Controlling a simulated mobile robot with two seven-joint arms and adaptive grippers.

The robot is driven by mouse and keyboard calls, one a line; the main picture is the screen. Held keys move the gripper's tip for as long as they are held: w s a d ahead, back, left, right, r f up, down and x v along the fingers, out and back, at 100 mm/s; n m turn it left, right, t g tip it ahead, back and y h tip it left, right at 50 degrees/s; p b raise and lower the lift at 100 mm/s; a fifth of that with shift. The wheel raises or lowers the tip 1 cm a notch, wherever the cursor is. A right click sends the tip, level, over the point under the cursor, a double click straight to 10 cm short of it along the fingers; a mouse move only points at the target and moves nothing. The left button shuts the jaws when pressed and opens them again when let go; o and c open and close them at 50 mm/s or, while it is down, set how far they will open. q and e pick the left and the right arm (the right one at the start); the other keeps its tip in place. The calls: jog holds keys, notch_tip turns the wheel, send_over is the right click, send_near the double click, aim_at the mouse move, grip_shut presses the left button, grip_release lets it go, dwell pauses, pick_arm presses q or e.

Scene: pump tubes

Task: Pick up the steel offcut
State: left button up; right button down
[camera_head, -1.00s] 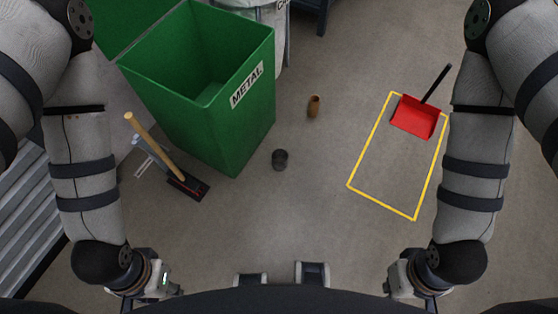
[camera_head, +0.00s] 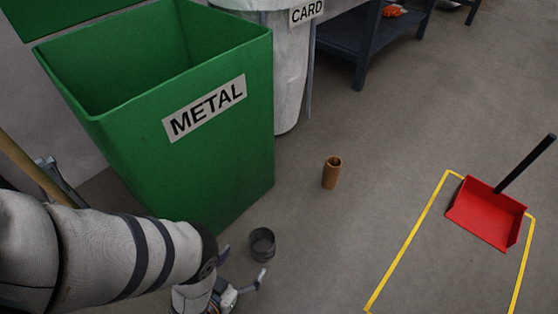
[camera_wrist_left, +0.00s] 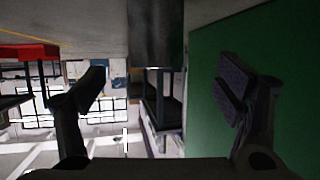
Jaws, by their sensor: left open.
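The steel offcut (camera_head: 262,244), a short dark grey hollow tube, stands on the floor near the green bin's lower front corner. In the left wrist view the offcut (camera_wrist_left: 155,35) shows as a grey cylinder at the top centre, beyond the fingertips. My left gripper (camera_head: 243,267) is open and empty, low over the floor on the near side of the offcut. In the upside-down left wrist view its two fingers (camera_wrist_left: 165,88) are spread wide. My right gripper is not in view.
The green METAL bin (camera_head: 225,165) stands close behind and left of the offcut. A brown tube (camera_head: 332,172) stands farther right. A red dustpan (camera_head: 487,213) lies by a yellow floor outline (camera_head: 408,240). A white CARD bin (camera_head: 290,75) stands behind. Floor between is clear.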

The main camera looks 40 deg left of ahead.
aim_at(262, 243)
pick_arm(q)
jog(key=b+x, duration=0.2)
jog(key=x, duration=0.2)
jog(key=b+x, duration=0.2)
jog(key=x, duration=0.3)
jog(key=shift+d+f, duration=0.15)
jog(key=shift+d, duration=0.1)
jog(key=shift+w, duration=0.4)
jog(key=c, duration=1.4)
